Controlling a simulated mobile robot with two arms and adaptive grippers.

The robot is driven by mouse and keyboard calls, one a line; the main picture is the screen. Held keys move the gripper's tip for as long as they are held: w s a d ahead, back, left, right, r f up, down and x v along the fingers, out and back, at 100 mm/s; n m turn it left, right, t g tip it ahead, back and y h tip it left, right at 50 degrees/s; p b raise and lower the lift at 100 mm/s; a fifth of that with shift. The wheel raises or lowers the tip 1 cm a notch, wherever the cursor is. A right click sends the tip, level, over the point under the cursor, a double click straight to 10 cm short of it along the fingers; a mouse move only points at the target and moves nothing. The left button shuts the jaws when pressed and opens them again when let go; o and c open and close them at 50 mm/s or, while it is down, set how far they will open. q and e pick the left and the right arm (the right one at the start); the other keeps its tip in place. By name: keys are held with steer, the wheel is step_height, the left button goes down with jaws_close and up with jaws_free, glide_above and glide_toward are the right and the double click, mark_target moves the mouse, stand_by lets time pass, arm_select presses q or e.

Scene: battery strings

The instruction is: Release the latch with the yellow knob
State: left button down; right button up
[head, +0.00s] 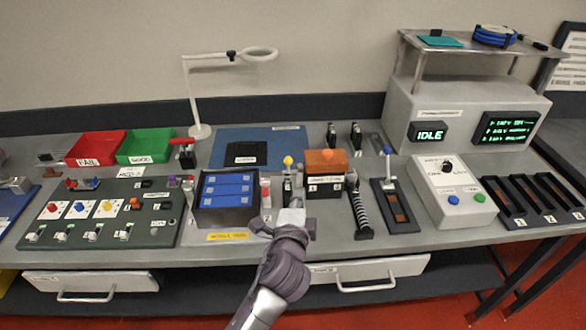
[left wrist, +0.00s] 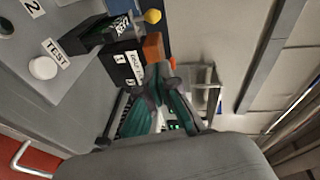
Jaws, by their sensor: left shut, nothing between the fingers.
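The yellow knob (head: 288,161) tops a small dark upright latch (head: 287,186) between the module nest with blue cells (head: 227,190) and the orange-topped block (head: 326,162). A yellow round knob also shows at the top of the left wrist view (left wrist: 152,16), with the orange block (left wrist: 153,47) beside it. My left gripper (head: 296,204) is shut and empty, just in front of the latch and below the knob in the head view. Its teal-padded fingers (left wrist: 164,75) show in the left wrist view, apart from the knob. The latch's lower part is partly hidden by the gripper.
A red-and-white upright piece (head: 265,193) stands close left of the latch. A black coiled part (head: 360,213) and a blue-knobbed lever unit (head: 390,196) stand to the right. A switch panel (head: 95,215) lies left. A magnifier lamp (head: 200,130) stands behind.

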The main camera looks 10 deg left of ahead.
arm_select(q)
steer(key=shift+w+a+f+p, duration=0.4)
steer(key=shift+w+a, duration=0.2)
steer(key=shift+w, duration=1.35)
steer(key=shift+w+a+f+p, duration=0.25)
steer(key=shift+w+a+p, duration=0.3)
steer(key=shift+w, duration=1.35)
steer(key=shift+w+a+f+p, duration=0.35)
steer(key=shift+w+a, duration=0.3)
steer(key=shift+w, duration=1.3)
steer(key=shift+w+a, duration=0.1)
